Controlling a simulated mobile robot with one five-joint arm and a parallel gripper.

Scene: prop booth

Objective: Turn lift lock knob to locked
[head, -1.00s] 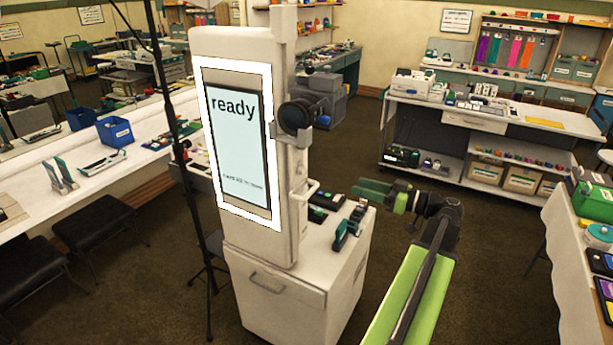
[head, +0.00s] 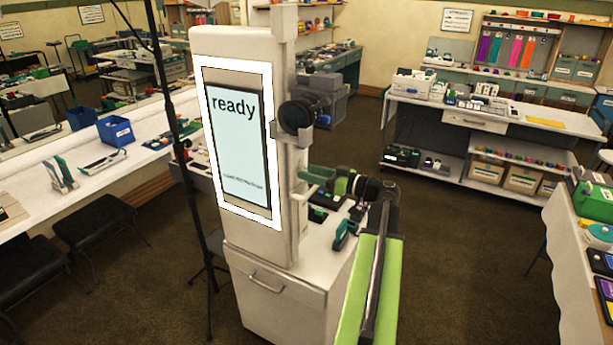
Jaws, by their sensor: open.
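A pale booth cabinet (head: 236,48) stands in the middle with a lit "ready" screen (head: 236,140). A vertical column (head: 285,60) runs up its right side. A black round part (head: 296,117) sits on the column; I cannot tell whether it is the lift lock knob or a lens. No knob marking or locked position can be read. My gripper (head: 312,180) is open, with green fingers pointing left at the column's lower part, below the round part. I cannot tell whether the fingers touch anything there; they and the wrist hide what lies behind.
A pale base cabinet (head: 268,310) carries small dark and green items (head: 342,233) under my arm. A thin black stand (head: 190,200) rises at the left. A white counter (head: 120,180) lies further left. A shelf unit (head: 480,118) stands back right, with open floor before it.

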